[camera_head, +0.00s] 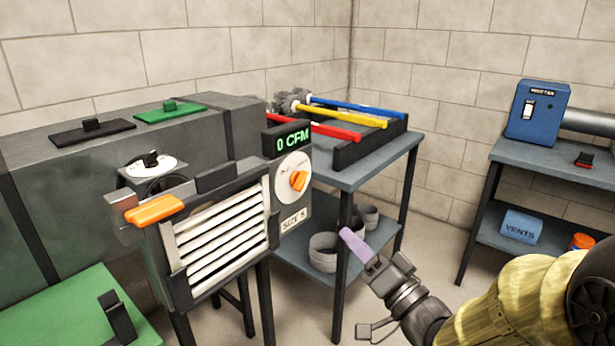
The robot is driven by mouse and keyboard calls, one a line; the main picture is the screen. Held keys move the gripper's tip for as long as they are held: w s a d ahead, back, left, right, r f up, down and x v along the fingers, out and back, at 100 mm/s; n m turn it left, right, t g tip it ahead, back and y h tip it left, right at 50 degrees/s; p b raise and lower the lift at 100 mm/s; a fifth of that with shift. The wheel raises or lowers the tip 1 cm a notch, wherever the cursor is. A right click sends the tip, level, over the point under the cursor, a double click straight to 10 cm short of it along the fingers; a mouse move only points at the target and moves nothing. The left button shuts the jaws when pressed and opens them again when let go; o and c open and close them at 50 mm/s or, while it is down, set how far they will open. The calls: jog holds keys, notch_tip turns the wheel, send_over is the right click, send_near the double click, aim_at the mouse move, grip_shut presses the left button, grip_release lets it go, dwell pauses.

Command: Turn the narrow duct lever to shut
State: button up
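A grey duct box (130,150) stands at the left with a white louvred vent (222,238) on its front. An orange lever handle (154,209) sticks out at the vent's left, roughly level. An orange knob (299,181) sits tilted on a round white dial above a plate that seems to read "SIZE S". A black knob (151,158) sits on a small white dial on top. I cannot tell which of these is the narrow duct's lever. My gripper (356,245), with purple fingertips, is right of the vent, apart from the duct and all handles. Its finger gap is not visible.
A display (287,141) reads "0 CFM". Red (322,128), yellow (345,114) and blue (355,105) brushes lie on the middle table (372,166). A blue box (537,112) stands on the right table. A green panel (65,315) is at lower left. Floor shows between the tables.

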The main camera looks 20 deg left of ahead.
jog(key=shift+w+a+r+p, duration=0.3)
jog(key=shift+a+r+p, duration=0.15)
jog(key=shift+p, duration=2.45)
jog(key=p, duration=0.6)
send_near(304, 185)
jog(key=x, duration=0.7)
jog(key=shift+w+a+r, duration=0.15)
jog(key=shift+a+r, duration=0.1)
jog(key=shift+a, duration=0.1)
jog(key=shift+w+a, duration=0.3)
jog(key=shift+a, duration=0.05)
jog(key=shift+c, duration=0.2)
grip_shut()
